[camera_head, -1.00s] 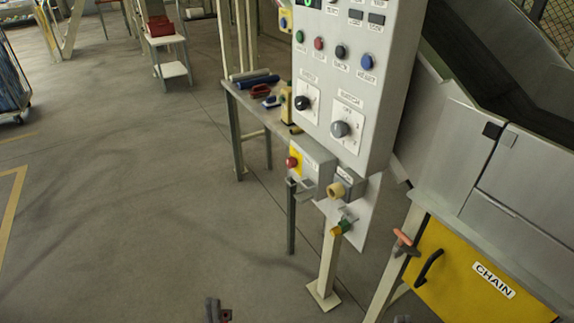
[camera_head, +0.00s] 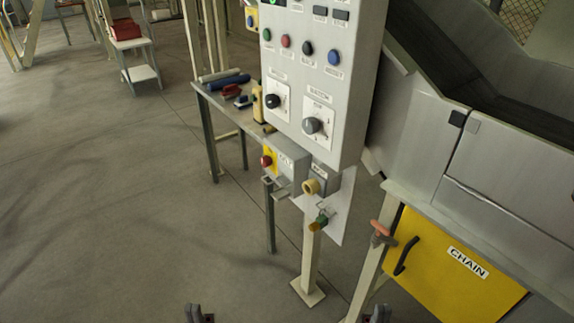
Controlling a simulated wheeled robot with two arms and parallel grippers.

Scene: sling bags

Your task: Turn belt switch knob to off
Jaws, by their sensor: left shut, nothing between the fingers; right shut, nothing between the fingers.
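A grey control panel (camera_head: 332,70) stands at centre right on a post. It carries a black knob (camera_head: 273,101) and a larger grey knob (camera_head: 313,126), each on a white plate. Below it is a small grey box (camera_head: 288,166) with a red button (camera_head: 266,161) on yellow; its label seems to read BELT. Beside it is a box with a cream knob (camera_head: 311,187). I cannot tell for sure which is the belt switch knob. My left gripper (camera_head: 199,312) and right gripper (camera_head: 378,313) show only in part at the bottom edge, shut and empty, apart from the panel.
A workbench (camera_head: 222,102) with small tools stands behind the panel. A yellow CHAIN door (camera_head: 452,270) with a black handle and a red-handled valve (camera_head: 381,232) are at right, below a grey conveyor housing (camera_head: 428,135).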

